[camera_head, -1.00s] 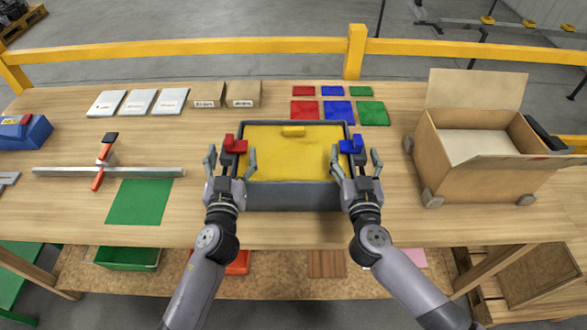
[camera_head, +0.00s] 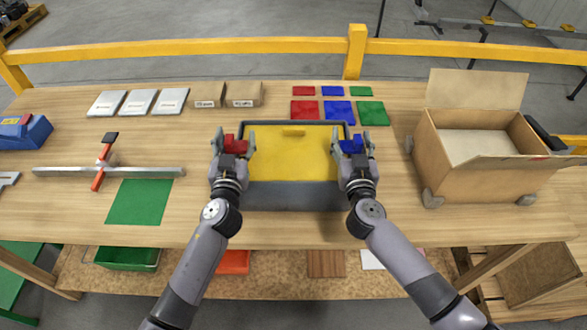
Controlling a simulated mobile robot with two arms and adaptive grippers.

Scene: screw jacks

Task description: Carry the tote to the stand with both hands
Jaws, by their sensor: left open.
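The tote (camera_head: 294,196) is a dark grey box with a yellow top, standing on the wooden table in front of me. It has a red handle (camera_head: 234,146) on its left side and a blue handle (camera_head: 352,146) on its right side. My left gripper (camera_head: 234,140) is open, with its fingers on either side of the red handle. My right gripper (camera_head: 353,141) is at the blue handle, its fingers spread on either side of it. Contact with the handles cannot be made out. I cannot pick out a stand.
An open cardboard box (camera_head: 470,180) stands on the right. A metal bar (camera_head: 70,172) with a red clamp and a green mat (camera_head: 140,203) lie on the left. Small boxes (camera_head: 208,95) and coloured plates (camera_head: 337,108) lie behind. A yellow rail (camera_head: 200,47) runs behind the table.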

